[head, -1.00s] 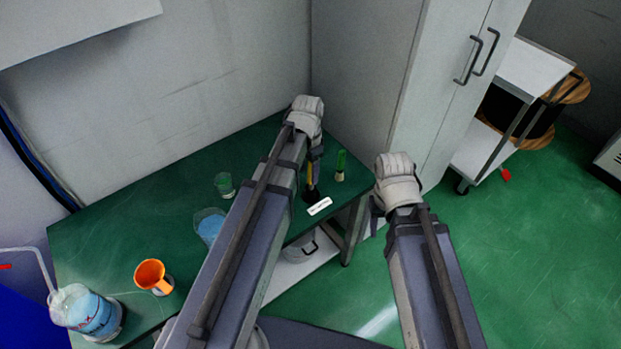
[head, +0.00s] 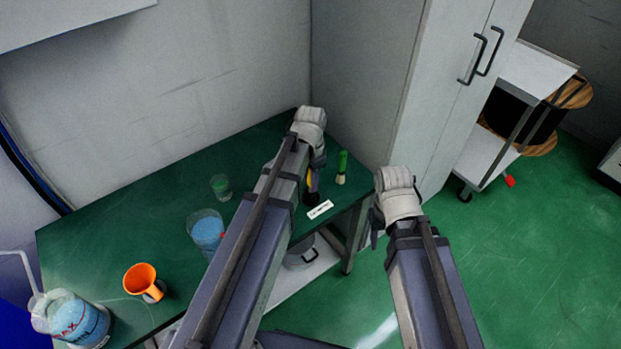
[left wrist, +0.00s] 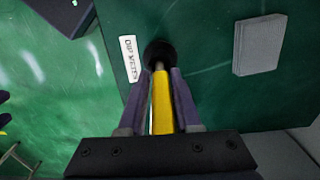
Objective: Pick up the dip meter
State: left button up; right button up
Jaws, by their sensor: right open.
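The dip meter (left wrist: 162,98) is a yellow rod with a round black end (left wrist: 160,54). In the head view only part of its yellow rod (head: 309,180) shows beside my left arm, near the table's right end. My left gripper (left wrist: 161,78) has its two fingers on either side of the rod, close against it, and appears shut on it. In the head view, my left gripper (head: 317,170) is partly hidden by its own wrist. A white label reading "DIP METER" (left wrist: 129,59) lies beside the black end. My right gripper (head: 377,222) is open and empty, right of the table.
A green-topped item (head: 342,167) stands right of the dip meter. A small glass (head: 221,187), a blue-filled beaker (head: 207,230), an orange mug (head: 141,279) and a blue bottle (head: 72,317) stand on the green table (head: 95,235). A tall cabinet (head: 440,90) stands behind my right gripper.

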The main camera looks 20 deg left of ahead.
pick_arm(q)
grip_shut()
pick_arm(e)
jog(key=shift+r, duration=0.1)
dwell(0.3)
